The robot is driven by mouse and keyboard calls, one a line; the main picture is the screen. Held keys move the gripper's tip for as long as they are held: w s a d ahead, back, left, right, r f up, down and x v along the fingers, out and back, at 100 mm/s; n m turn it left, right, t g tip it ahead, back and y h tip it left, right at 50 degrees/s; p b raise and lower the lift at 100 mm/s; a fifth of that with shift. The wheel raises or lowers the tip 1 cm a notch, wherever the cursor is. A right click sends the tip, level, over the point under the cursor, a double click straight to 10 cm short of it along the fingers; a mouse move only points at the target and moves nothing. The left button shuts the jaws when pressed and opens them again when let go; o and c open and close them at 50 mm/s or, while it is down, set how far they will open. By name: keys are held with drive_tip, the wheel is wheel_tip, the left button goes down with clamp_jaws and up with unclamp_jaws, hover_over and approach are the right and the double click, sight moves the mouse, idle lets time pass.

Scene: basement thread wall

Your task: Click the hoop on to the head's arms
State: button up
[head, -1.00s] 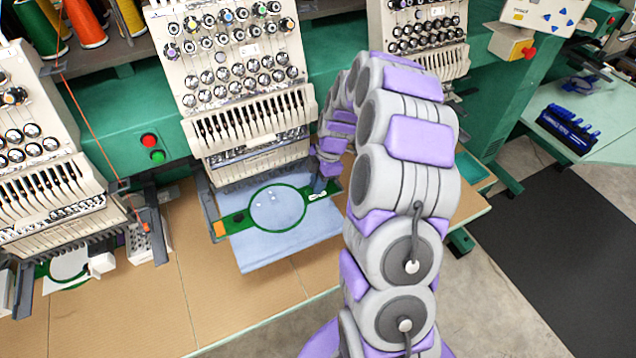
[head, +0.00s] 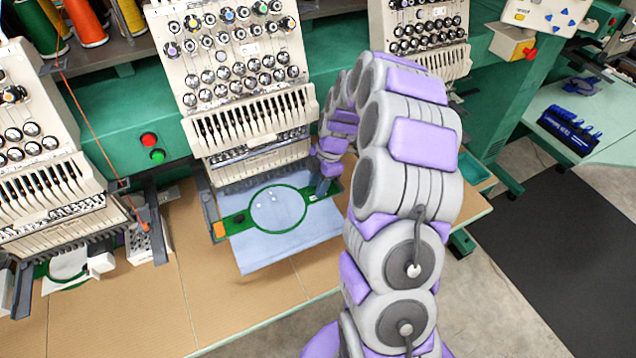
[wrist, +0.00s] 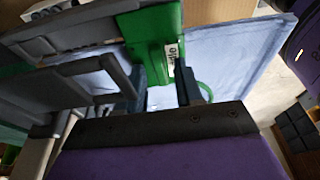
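The green hoop (head: 278,208), with pale blue fabric (head: 262,250) stretched in it, lies nearly flat under the middle embroidery head (head: 245,90). Its left bracket is beside an orange-tipped dark arm (head: 216,222) of the head. My gripper (head: 324,186) is at the hoop's right bracket. In the wrist view, my gripper's fingers (wrist: 160,92) are apart, with the green labelled bracket (wrist: 150,42) between them; they appear closed on its narrow end. The dark head's arm (wrist: 75,85) is close beside it at left. Whether the bracket is seated on the arms cannot be told.
Another embroidery head (head: 45,165) with a small hoop stands at left, and a third (head: 420,40) at right behind my arm. The tan table (head: 140,310) is clear in front. A side table (head: 590,130) with a dark blue rack is at far right.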

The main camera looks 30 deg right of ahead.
drive_tip(key=shift+o, duration=0.5)
drive_tip(key=p+v, duration=0.2)
drive_tip(key=v, duration=1.5)
drive_tip(key=s+a+r+m+g+h+b, duration=0.1)
drive_tip(key=s+a+r+m, duration=0.1)
drive_tip(key=s+a+m, duration=0.35)
drive_tip(key=s+a+r+m+b, duration=0.1)
drive_tip(key=s+a+r+m, duration=0.1)
drive_tip(key=s+a, duration=0.7)
drive_tip(key=s+a+f+m+h, duration=0.1)
drive_tip(key=s+m, duration=0.4)
drive_tip(key=s, duration=0.5)
drive_tip(key=s+a+f+m+h+b, duration=0.1)
drive_tip(key=s+f+m, duration=0.2)
drive_tip(key=s, duration=0.6)
drive_tip(key=shift+s+a+f+m+g+b, duration=0.3)
drive_tip(key=shift+s+m+g, duration=0.1)
drive_tip(key=shift+m, duration=0.85)
drive_tip(key=shift+w, duration=0.1)
drive_tip(key=shift+c, duration=0.2)
